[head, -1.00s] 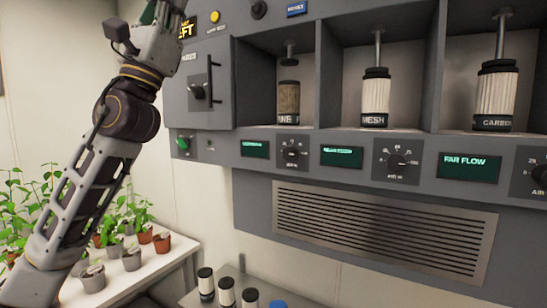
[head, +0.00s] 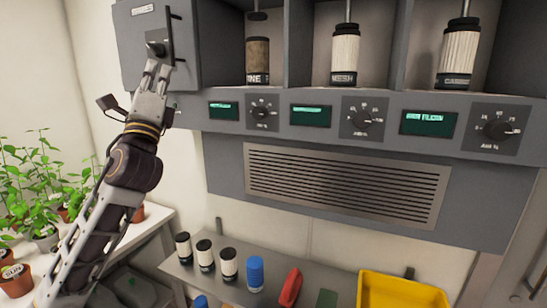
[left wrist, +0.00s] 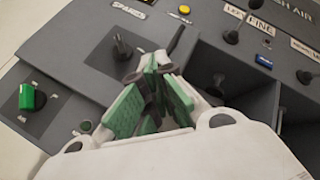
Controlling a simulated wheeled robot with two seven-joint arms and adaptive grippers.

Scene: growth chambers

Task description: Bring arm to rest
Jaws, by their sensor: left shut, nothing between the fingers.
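My left gripper (head: 155,76) is raised in front of the grey cabinet door (head: 146,25) at the upper left of the head view. Its fingers are together and empty, just below the door's black knob (head: 155,48) and bar handle (head: 170,35). In the left wrist view the green-padded fingers (left wrist: 152,75) meet near the panel, with a black knob (left wrist: 122,48) just left of them. Whether the fingertips touch the panel cannot be told. My right gripper is not in view.
A grey panel with dials, green displays and a vent grille (head: 345,185) fills the wall. Below, a shelf (head: 215,285) holds several dark-capped jars, a blue bottle (head: 256,274), a red object (head: 290,287) and a yellow bin (head: 402,291). Potted plants (head: 45,190) stand at left.

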